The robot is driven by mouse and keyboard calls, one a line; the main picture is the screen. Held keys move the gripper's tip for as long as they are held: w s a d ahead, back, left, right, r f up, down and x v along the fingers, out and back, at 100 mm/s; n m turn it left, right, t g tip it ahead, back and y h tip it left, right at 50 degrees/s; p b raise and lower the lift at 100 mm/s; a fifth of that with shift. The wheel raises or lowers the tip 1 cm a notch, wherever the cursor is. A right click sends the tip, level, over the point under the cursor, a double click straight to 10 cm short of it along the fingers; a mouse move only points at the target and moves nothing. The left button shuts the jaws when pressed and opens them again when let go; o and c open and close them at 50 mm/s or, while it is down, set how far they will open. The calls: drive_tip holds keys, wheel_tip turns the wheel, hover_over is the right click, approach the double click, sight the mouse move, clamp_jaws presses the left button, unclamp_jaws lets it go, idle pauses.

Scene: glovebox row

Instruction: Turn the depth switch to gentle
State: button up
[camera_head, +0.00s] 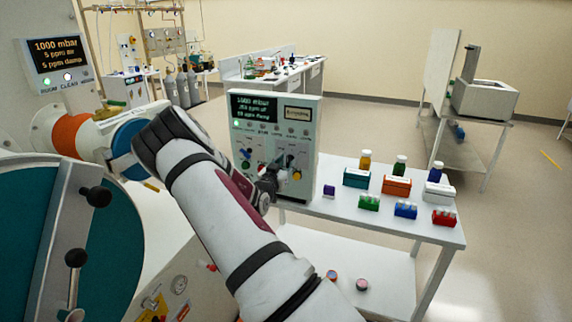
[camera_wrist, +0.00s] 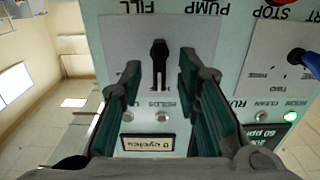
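The control panel (camera_head: 302,112) stands upright on the white bench, with a dark display and several knobs. In the wrist view, upside down, a black switch (camera_wrist: 159,58) sits on a grey plate on this panel. Its position wording is too small to read, so I cannot tell which setting it points at or confirm that it is the depth switch. My gripper (camera_wrist: 160,72) is open, its two green-padded fingers on either side of the switch with gaps showing. In the head view my gripper (camera_head: 266,183) is at the panel's lower front, partly hidden by my arm.
A blue knob (camera_wrist: 305,60) sits right of the switch in the wrist view. A "cycles" label (camera_wrist: 148,142) is between the fingers. Several coloured boxes and bottles stand on the bench (camera_head: 425,229) right of the panel. A large glovebox with an orange-ringed port (camera_head: 70,135) is at left.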

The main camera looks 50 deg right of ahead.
clamp_jaws()
drive_tip(key=m, duration=0.3)
drive_tip(key=shift+s+d, duration=0.1)
drive_tip(key=shift+s, duration=0.05)
drive_tip(key=shift+f+m, duration=0.1)
drive_tip(key=shift+m, duration=1.2)
unclamp_jaws()
